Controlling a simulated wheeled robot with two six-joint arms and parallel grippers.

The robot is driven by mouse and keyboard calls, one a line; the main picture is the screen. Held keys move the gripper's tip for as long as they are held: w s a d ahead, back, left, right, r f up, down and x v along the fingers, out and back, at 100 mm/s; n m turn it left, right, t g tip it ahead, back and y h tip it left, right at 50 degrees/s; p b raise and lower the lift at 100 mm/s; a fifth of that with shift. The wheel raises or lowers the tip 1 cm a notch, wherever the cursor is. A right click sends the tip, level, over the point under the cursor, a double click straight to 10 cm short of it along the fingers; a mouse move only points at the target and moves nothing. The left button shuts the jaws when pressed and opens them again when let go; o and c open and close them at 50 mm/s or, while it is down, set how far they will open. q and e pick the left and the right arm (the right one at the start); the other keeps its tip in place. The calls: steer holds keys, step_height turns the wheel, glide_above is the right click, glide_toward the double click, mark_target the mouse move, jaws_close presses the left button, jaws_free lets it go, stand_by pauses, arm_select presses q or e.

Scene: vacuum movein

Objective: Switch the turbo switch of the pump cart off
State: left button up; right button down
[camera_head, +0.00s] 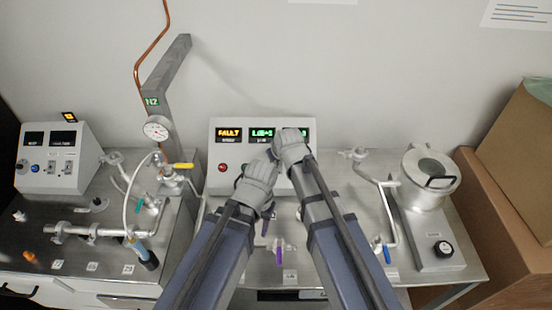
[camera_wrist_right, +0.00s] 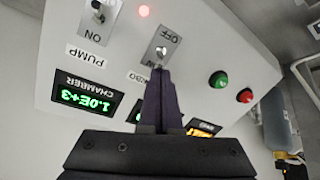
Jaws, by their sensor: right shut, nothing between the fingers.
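The pump cart's control box (camera_head: 224,175) stands against the wall in the head view, with lit orange and green displays. In the right wrist view the panel appears upside down. The turbo switch (camera_wrist_right: 161,50) is a small metal toggle on a plate marked OFF, with its TURBO label partly covered by my fingers. My right gripper (camera_wrist_right: 160,70) is shut and empty, its tips right at the toggle; I cannot tell whether they touch, nor which way the lever leans. My left gripper (camera_head: 262,180) is in front of the box in the head view; its fingers are not clear.
A green button (camera_wrist_right: 218,81) and a red button (camera_wrist_right: 245,96) are on the other side. Valves and pipes flank the box; a metal chamber (camera_head: 428,185) stands at right.

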arm_select(q)
steer(key=shift+f+b, duration=0.6)
steer(key=shift+f, duration=0.15)
arm_select(e)
steer(key=shift+s+f+t, duration=0.15)
steer(key=shift+s+t, duration=0.35)
arm_select(q)
steer(key=shift+f, duration=0.2)
arm_select(e)
steer(key=shift+s+f, duration=0.25)
steer(key=shift+s, duration=0.3)
steer(key=shift+s, duration=0.75)
arm_select(q)
steer(key=shift+r, duration=0.1)
arm_select(e)
steer(key=shift+s+r, duration=0.1)
